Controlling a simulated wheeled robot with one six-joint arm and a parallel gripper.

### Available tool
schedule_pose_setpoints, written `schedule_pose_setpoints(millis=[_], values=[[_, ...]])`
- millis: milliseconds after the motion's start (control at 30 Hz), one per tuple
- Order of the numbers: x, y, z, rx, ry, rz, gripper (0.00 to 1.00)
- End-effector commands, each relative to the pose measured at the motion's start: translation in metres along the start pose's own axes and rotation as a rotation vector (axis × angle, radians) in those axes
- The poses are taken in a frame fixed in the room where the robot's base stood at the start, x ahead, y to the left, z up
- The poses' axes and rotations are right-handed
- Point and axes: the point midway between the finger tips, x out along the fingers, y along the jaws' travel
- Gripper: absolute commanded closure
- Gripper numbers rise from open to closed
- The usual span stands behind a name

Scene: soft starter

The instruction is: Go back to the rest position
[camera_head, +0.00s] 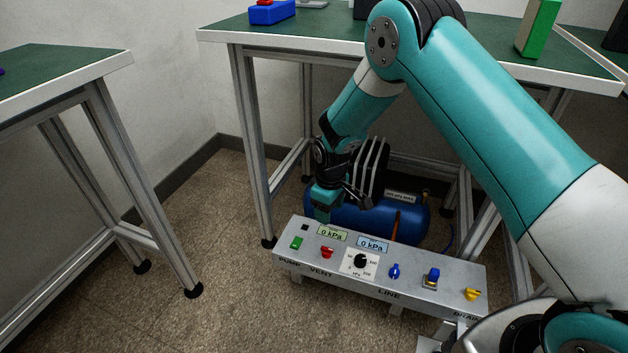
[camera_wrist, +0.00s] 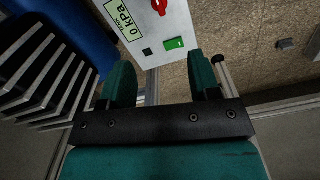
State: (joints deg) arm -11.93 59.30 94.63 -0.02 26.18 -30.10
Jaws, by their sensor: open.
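My gripper (camera_head: 325,205) hangs at the left end of the grey control panel (camera_head: 325,272) in the head view. In the wrist view its two teal fingers (camera_wrist: 162,85) are spread apart with nothing between them. The green pump switch (camera_wrist: 174,43) and a small black square (camera_wrist: 147,51) lie just beyond the fingertips there. In the head view the green switch (camera_head: 297,242) is on the panel's left. Two displays on the panel (camera_head: 332,232) read 0 kPa. My arm reaches down from the right side.
A blue tank (camera_head: 405,222) with grey fins (camera_head: 372,172) stands behind the panel. A green-topped table (camera_head: 300,28) is above it, carrying a blue box (camera_head: 272,12) and a green block (camera_head: 538,28). Another table (camera_head: 60,75) is at left. Floor between the tables is clear.

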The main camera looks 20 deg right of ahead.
Motion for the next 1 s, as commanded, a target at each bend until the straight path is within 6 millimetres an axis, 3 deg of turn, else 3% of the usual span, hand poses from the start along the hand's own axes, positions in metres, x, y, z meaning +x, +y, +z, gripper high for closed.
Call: schedule_pose_setpoints(millis=[133, 233, 367, 433, 600, 700, 800, 1000], values=[[-0.004, -0.001, -0.001, 0.001, 0.003, -0.001, 0.43], [-0.026, -0.006, -0.002, 0.010, 0.021, -0.009, 0.43], [-0.089, -0.029, 0.003, 0.036, 0.066, -0.044, 0.43], [-0.130, -0.049, 0.012, 0.054, 0.093, -0.072, 0.43], [-0.215, -0.104, 0.053, 0.086, 0.151, -0.142, 0.43], [-0.253, -0.138, 0.084, 0.100, 0.178, -0.180, 0.43], [-0.277, -0.167, 0.114, 0.108, 0.196, -0.211, 0.43], [-0.302, -0.211, 0.163, 0.113, 0.219, -0.254, 0.43]])
